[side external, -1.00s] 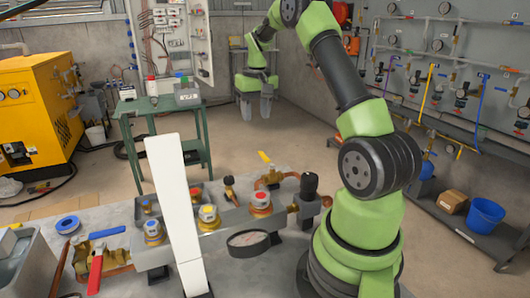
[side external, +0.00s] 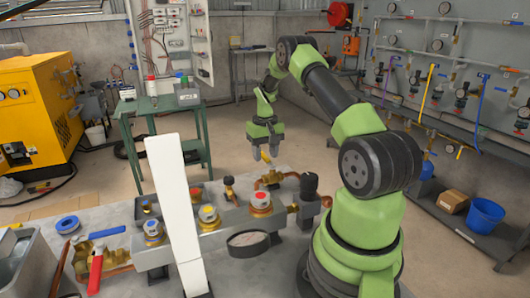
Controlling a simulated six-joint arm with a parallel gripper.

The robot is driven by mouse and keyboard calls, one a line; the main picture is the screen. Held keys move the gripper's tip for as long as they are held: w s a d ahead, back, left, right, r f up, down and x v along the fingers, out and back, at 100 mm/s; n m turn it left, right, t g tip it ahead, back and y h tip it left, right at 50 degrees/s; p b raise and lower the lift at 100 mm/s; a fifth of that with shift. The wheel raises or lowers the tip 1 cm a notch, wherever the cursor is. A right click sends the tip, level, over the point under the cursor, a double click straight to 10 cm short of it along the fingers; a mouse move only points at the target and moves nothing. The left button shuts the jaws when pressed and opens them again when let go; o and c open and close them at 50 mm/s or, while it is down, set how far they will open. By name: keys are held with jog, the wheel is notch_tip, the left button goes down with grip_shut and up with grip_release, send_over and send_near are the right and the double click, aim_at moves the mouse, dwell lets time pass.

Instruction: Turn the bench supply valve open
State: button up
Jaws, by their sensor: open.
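My gripper (side external: 266,151) is open and points down over the back edge of the grey bench (side external: 330,163). A yellow lever handle (side external: 266,157) shows just beneath and between its fingertips. I cannot tell whether the fingers touch it. Below the lever is a copper pipe elbow (side external: 271,180). Two other lever valves are at the front left, one with a blue handle (side external: 107,232) and one with a red handle (side external: 96,270). No readable label tells which is the bench supply valve.
A white upright panel (side external: 174,210) stands in front of the manifold. A green table (side external: 160,106) stands behind.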

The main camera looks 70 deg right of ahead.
grip_shut()
jog(key=shift+s+d+m, duration=0.1)
jog(key=shift+m, duration=0.2)
jog(key=m, duration=0.1)
jog(key=s+d+m, duration=0.1)
jog(key=m, duration=0.1)
jog(key=shift+s, duration=0.15)
jog(key=m, duration=0.1)
jog(key=s+m, duration=0.1)
jog(key=m, duration=0.2)
jog(key=shift+s+d, duration=0.25)
jog(key=shift+s, duration=0.05)
jog(key=s+m, duration=0.1)
jog(key=m, duration=0.1)
jog(key=s+m, duration=0.1)
jog(key=m, duration=0.2)
jog(key=shift+s+a, duration=0.15)
jog(key=shift+s, duration=0.05)
jog(key=shift+s+a+m, duration=0.2)
jog(key=shift+s+m, duration=0.15)
jog(key=shift+m, duration=0.6)
jog(key=shift+s+a+m, duration=0.2)
jog(key=shift+s+m, duration=0.1)
jog(key=shift+m, duration=0.6)
jog(key=shift+s+a+m, duration=0.2)
jog(key=shift+s+m, duration=0.15)
jog(key=shift+m, duration=0.6)
